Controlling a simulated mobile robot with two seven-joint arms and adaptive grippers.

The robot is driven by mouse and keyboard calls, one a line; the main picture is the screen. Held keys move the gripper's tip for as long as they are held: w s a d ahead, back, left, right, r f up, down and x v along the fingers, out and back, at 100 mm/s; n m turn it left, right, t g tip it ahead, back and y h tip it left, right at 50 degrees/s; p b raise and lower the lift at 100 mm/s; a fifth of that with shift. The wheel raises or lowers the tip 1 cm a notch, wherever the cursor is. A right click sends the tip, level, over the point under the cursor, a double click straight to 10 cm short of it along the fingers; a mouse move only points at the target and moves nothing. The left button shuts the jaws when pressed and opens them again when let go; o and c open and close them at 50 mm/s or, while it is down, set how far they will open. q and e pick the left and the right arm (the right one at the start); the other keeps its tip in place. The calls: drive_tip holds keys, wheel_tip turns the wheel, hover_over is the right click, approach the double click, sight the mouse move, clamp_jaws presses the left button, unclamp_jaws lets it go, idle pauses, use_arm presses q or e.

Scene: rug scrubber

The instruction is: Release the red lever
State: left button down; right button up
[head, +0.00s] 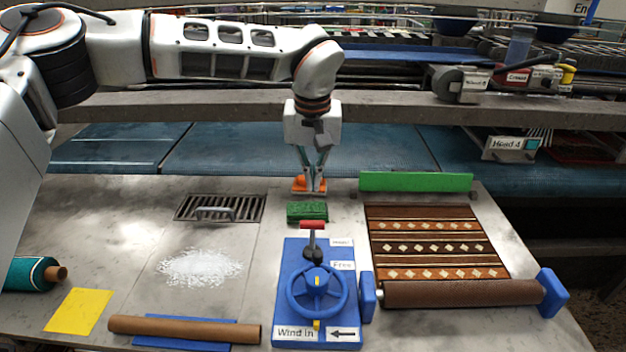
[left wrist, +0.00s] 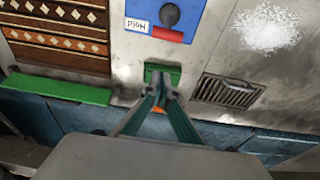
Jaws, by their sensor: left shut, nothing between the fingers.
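The red lever (head: 312,225) is a red crossbar on a dark stem, on the blue winding panel (head: 283,262) behind a blue handwheel (head: 317,292). It leans to the far side of its round dark base, by the upper label (head: 341,243). In the left wrist view the lever (left wrist: 167,34) lies beside a label (left wrist: 137,25) that reads "Hold" upside down. My left gripper (head: 309,188) is shut and empty, pointing down behind the green scrub pad (head: 307,212), apart from the lever. Its fingertips (left wrist: 164,93) overlap the pad in the wrist view. My right gripper is out of view.
A patterned rug (head: 438,240) on a brown roller (head: 460,293) lies right of the panel, with a green bar (head: 416,182) behind. A drain grate (head: 220,208) and white powder (head: 200,267) lie left. An orange piece shows by the fingertips. Space above the lever is clear.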

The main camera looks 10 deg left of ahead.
sight(312, 236)
use_arm(q)
drive_tip(key=s+f, duration=0.1)
drive_tip(key=f, duration=0.1)
drive_tip(key=s+f, duration=0.1)
drive_tip(key=f, duration=0.3)
drive_tip(key=shift+s+d+f, duration=0.1)
drive_tip(key=shift+s+d, duration=0.2)
drive_tip(key=shift+s, duration=0.1)
